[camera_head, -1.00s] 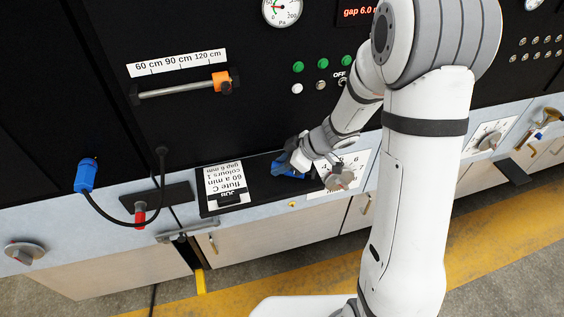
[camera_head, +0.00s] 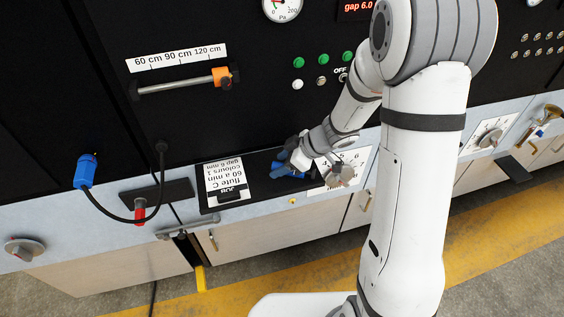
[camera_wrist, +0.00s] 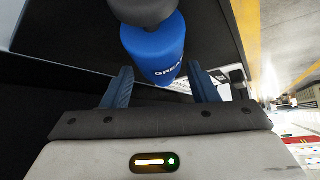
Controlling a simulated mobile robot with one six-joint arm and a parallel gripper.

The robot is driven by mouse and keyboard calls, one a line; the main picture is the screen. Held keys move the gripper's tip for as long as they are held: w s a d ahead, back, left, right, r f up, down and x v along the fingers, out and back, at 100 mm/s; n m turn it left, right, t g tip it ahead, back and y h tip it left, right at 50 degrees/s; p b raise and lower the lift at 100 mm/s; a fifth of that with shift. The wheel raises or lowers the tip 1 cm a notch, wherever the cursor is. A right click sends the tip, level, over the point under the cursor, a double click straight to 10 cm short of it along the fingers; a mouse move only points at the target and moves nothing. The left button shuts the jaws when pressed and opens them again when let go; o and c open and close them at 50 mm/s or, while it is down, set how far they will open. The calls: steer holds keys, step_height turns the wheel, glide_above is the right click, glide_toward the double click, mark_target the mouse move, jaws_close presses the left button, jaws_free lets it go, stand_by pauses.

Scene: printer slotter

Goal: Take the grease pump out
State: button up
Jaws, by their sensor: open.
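The grease pump (camera_wrist: 155,52), a blue cylinder with a dark end and partly readable white lettering, lies ahead of my gripper in the wrist view. My gripper (camera_wrist: 160,85) is open, with one blue finger to each side of the pump's near end. I cannot tell whether either finger touches it. In the head view my gripper (camera_head: 288,164) is low over the black tray (camera_head: 262,160) on the ledge. Blue shows beneath it there, but pump and fingers are hard to tell apart.
A job card (camera_head: 226,178) stands left of my gripper on the tray. A grey dial knob (camera_head: 340,174) is close on the right. The black panel rises behind the ledge.

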steer(key=v, duration=0.8)
stand_by(0.4)
